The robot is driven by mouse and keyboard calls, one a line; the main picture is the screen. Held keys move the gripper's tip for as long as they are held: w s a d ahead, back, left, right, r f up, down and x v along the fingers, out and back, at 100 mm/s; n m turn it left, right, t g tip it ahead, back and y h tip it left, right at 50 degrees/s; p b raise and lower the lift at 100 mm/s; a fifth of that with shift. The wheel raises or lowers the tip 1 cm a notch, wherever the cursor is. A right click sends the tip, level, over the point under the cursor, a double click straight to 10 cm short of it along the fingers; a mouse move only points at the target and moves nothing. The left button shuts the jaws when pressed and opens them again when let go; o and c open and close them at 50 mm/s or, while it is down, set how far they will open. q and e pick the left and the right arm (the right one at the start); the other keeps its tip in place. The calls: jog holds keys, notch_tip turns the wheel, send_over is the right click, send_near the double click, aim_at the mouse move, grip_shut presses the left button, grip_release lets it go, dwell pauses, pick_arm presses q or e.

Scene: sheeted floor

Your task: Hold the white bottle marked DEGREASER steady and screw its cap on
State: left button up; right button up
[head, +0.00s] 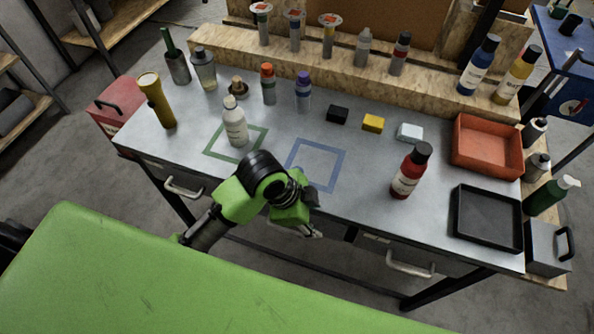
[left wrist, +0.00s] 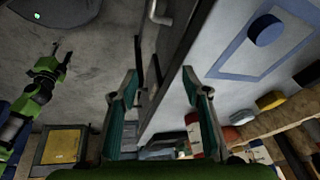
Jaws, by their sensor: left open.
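The white bottle (head: 235,124) stands upright on the bench within the green square outline; its label is too small to read. A round blue cap (left wrist: 266,29) lies inside the blue square outline in the left wrist view; in the head view my left arm largely hides that spot. My left gripper (head: 312,233) is by the bench's front edge, to the right of and nearer than the bottle. Its two fingers (left wrist: 160,88) are apart with nothing between them. My right arm (left wrist: 42,88) shows small at the left of the wrist view; its finger opening is unclear.
A red bottle (head: 410,170) stands right of the blue outline (head: 338,170). Black, yellow (head: 373,123) and white blocks lie behind it. An orange bin (head: 487,147) and black tray (head: 488,218) sit at the right. A yellow flashlight (head: 157,100) stands left of the white bottle.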

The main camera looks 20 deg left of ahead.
pick_arm(q)
jog(key=w+r+m, duration=0.1)
jog(key=w+m, duration=0.1)
jog(key=m, duration=0.1)
jog(key=w+r+m+g, duration=0.1)
jog(key=r+m, duration=0.1)
jog(key=w+r+m+y, duration=0.1)
jog(key=w+m, duration=0.1)
jog(key=m, duration=0.1)
jog(key=shift+w+d+r+m+g, duration=0.2)
jog(key=shift+w+m+g, duration=0.1)
jog(key=w+a+r+m+g+y, duration=0.1)
jog(key=w+a+r+m+y, duration=0.1)
jog(key=w+a+r+m, duration=0.4)
notch_tip(320, 180, up, 3)
jog(key=shift+a+f+m+y, duration=0.1)
jog(key=shift+a+m+y, duration=0.3)
jog(key=shift+a+m, duration=0.6)
jog(key=shift+a, duration=0.1)
notch_tip(320, 180, down, 9)
jog(key=shift+r+p, duration=0.2)
jog(key=shift+p, duration=0.75)
